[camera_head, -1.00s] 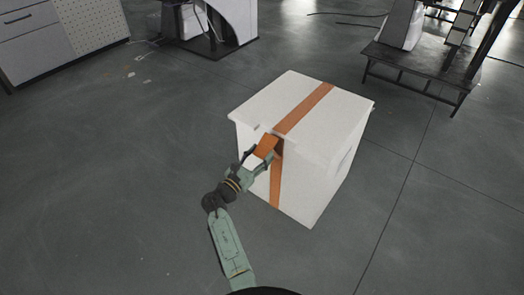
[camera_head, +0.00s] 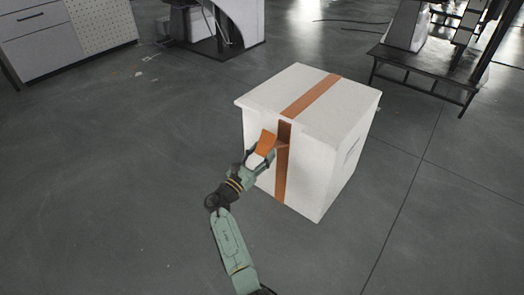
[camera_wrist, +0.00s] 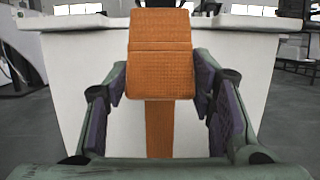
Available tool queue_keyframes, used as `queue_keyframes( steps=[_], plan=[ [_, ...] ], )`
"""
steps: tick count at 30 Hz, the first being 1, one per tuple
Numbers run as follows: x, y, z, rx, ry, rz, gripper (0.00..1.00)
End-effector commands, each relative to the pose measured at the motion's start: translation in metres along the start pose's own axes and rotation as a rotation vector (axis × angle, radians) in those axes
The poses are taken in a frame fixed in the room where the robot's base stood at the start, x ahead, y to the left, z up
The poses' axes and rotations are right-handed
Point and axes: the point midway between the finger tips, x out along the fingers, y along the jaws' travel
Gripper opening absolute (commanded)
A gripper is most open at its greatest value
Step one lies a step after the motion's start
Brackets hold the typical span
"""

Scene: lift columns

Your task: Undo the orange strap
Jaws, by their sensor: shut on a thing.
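A white lidded box (camera_head: 330,165) stands on the floor. The orange strap (camera_head: 311,96) runs over its lid and down its front face. My gripper (camera_head: 264,155) is at the upper front of the box, shut on the strap's end flap, which stands out from the front face. In the wrist view the wide orange flap (camera_wrist: 160,60) lies between my two fingers (camera_wrist: 160,85). More strap (camera_wrist: 159,130) hangs down the box front below it. The flap hides part of the strap behind it.
A dark low bench (camera_head: 425,62) with equipment stands at the back right. A grey cabinet (camera_head: 45,35) is at the top left, and a white machine (camera_head: 235,20) on a dark base is behind the box. The floor (camera_head: 110,190) at left is clear.

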Motion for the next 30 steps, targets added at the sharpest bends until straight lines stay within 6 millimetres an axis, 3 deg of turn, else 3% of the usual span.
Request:
queue_keyframes(
  steps=[1, 16, 17, 25, 30],
  plan=[
    [-0.0008, -0.0013, -0.0129, -0.006, 0.023, 0.006, 0.00],
    [0.0000, -0.0023, -0.0132, -0.006, 0.022, 0.003, 0.00],
    [0.0001, -0.0025, -0.0131, -0.005, 0.022, 0.002, 0.52],
    [0.0000, -0.0009, -0.0087, -0.002, 0.015, 0.003, 0.70],
    [-0.0001, -0.0003, -0.0074, -0.001, 0.013, 0.003, 0.70]
  ],
)
